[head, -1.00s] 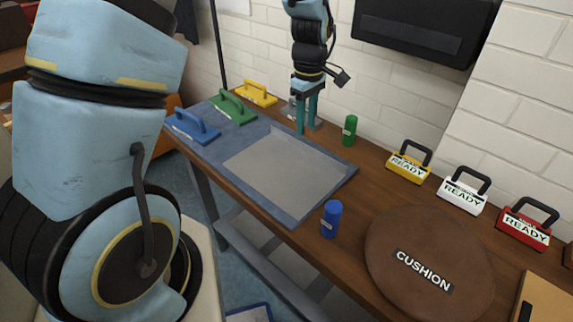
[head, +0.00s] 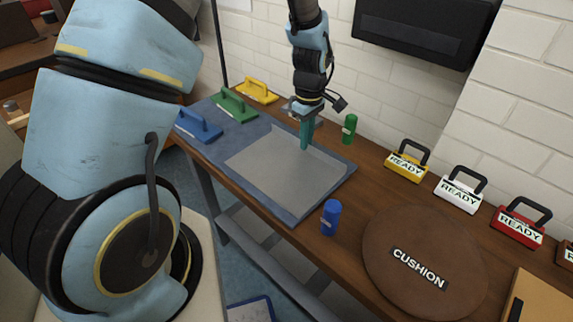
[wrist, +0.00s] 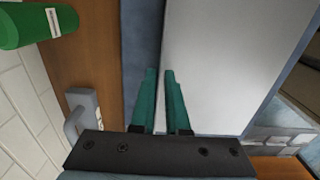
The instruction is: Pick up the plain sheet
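The plain sheet (head: 283,170) is a flat grey panel on the blue mat (head: 292,216), with a raised lip along its far, wall-side edge. It also shows in the wrist view (wrist: 215,60) as a pale surface. My gripper (head: 304,146) points down at this lip. In the wrist view, its two teal fingers (wrist: 160,72) are close together with a narrow gap, and the sheet's edge line runs between them. One finger stands on the near side of the lip; the far finger is mostly hidden. Whether the fingers press on the lip cannot be told.
Blue (head: 198,126), green (head: 234,106) and yellow (head: 257,91) handled tools stand at the mat's left end. A green cylinder (head: 349,129) stands behind, a blue cylinder (head: 330,217) in front. A brown cushion (head: 425,262) and several READY-labelled blocks (head: 407,166) are to the right.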

